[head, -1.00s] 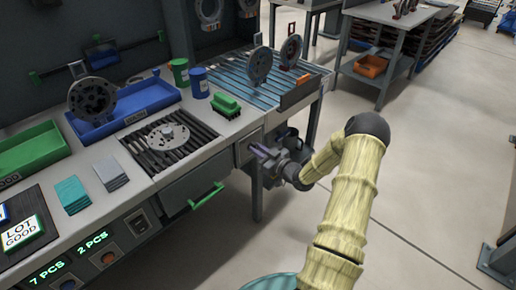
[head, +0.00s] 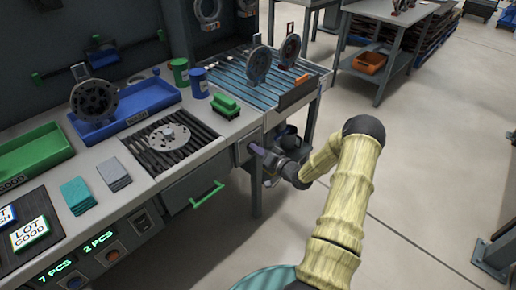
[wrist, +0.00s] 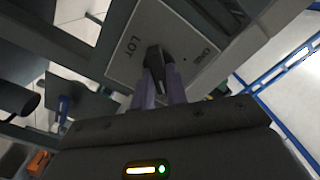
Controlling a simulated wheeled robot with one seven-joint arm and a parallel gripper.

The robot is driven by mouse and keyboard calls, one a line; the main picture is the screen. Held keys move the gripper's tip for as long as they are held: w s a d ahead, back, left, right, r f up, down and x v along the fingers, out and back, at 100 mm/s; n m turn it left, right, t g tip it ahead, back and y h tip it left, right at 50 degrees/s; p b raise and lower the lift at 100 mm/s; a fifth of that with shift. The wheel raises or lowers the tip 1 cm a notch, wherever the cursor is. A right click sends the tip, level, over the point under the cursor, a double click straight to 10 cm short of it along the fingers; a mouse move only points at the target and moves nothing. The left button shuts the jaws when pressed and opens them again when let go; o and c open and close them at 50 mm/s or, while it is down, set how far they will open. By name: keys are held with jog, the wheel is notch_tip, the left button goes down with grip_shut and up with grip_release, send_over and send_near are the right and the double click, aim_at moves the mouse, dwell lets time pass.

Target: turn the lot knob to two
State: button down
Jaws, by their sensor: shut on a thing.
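The lot knob (wrist: 155,58) is a small dark knob on a pale grey plate (wrist: 185,28) in the wrist view. The plate reads LOT on one side and ONE on the other; I see no TWO mark. My gripper (wrist: 160,80) has its two purple fingers shut on the knob. In the head view my gripper (head: 257,151) is at the bench's right front corner, below the slatted surface. The knob is hidden there, and I cannot tell which mark it points to.
A green drawer handle (head: 206,194) sticks out left of my gripper. The bench (head: 222,128) carries a blue tray (head: 150,98), a green brush (head: 226,105) and a metal disc (head: 169,136). A grey side table (head: 385,38) stands behind.

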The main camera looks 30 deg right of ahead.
jog(key=shift+m, duration=0.3)
jog(key=c, duration=1.4)
grip_release()
jog(key=v, duration=1.7)
jog(key=shift+s+p, duration=0.2)
jog(key=shift+p, duration=0.2)
jog(key=shift+w, duration=0.1)
